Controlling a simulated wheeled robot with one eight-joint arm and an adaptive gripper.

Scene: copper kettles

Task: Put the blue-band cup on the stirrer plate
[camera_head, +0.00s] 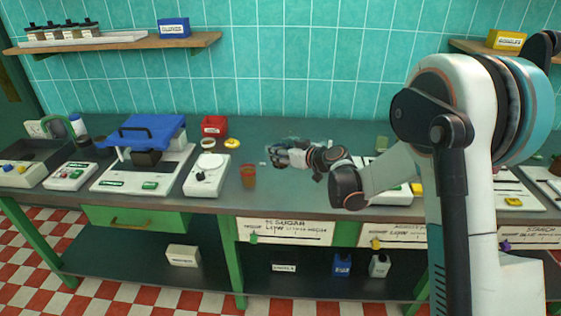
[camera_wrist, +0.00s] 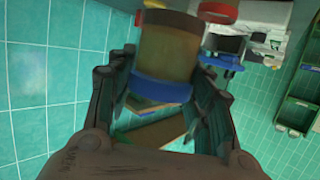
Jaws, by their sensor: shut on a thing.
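The blue-band cup (camera_wrist: 165,45) is between the two fingers of my gripper (camera_wrist: 163,95) in the wrist view, its blue band (camera_wrist: 160,89) towards the palm. The cup looks brownish and see-through. In the head view my gripper (camera_head: 278,157) is over the counter, and the cup there is too small to make out clearly. A white device with a round top (camera_head: 208,162), which looks like the stirrer plate, stands to the left of my gripper, apart from it.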

